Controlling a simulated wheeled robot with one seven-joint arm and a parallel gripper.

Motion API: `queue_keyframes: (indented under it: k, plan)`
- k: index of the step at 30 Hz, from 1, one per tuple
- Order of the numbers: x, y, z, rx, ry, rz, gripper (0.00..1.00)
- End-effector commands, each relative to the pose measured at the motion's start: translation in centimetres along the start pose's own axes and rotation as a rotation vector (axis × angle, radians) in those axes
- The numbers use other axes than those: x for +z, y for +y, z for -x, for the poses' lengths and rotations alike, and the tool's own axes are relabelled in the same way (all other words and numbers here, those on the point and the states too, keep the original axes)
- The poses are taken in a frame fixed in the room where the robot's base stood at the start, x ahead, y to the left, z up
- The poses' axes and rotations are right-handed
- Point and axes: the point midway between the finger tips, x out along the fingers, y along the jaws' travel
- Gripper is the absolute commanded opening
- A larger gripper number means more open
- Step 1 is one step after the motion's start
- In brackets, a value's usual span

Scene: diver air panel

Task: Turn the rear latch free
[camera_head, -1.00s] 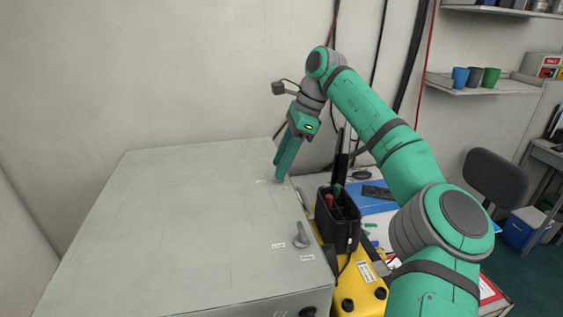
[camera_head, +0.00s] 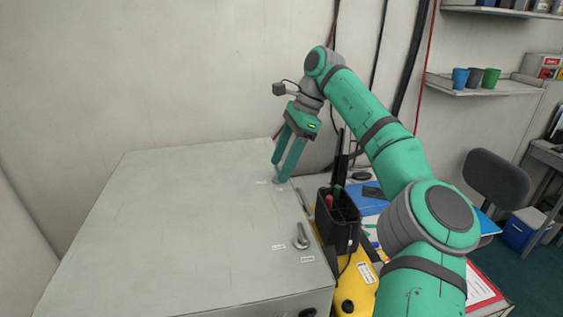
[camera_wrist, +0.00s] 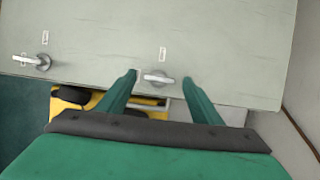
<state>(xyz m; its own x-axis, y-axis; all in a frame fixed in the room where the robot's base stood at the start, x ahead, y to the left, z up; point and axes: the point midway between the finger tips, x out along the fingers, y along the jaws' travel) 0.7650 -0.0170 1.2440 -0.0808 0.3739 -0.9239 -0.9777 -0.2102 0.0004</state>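The rear latch (camera_wrist: 157,78) is a small silver handle on the grey-green panel (camera_head: 165,215). In the wrist view its lever lies crosswise, between my gripper's (camera_wrist: 158,76) two fingers, with a gap on each side. In the head view my gripper (camera_head: 278,171) points down at the panel's far right corner, and its fingers mostly hide the rear latch. My gripper is open and holds nothing. A second, similar latch (camera_head: 301,237) sits nearer the front; it also shows at the left in the wrist view (camera_wrist: 30,62).
Small white labels (camera_head: 307,259) mark the panel near the latches. A black holder with tools (camera_head: 337,222) and a yellow case (camera_head: 348,290) stand close along the panel's right side. The wall is behind. The panel's left and middle are clear.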

Motion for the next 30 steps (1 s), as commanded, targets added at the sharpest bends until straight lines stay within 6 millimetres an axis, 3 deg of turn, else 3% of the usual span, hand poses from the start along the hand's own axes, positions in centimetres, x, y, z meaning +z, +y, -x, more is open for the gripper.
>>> queue_keyframes:
  k: [10, 25, 30]
  plan:
    - [-0.2, 0.0, 0.8, -0.003, 0.000, -0.004, 0.59]
    - [0.3, -0.2, 8.0, -0.001, 0.000, 0.000, 0.59]
    - [0.2, -0.2, 8.3, 0.017, 0.001, 0.000, 0.59]
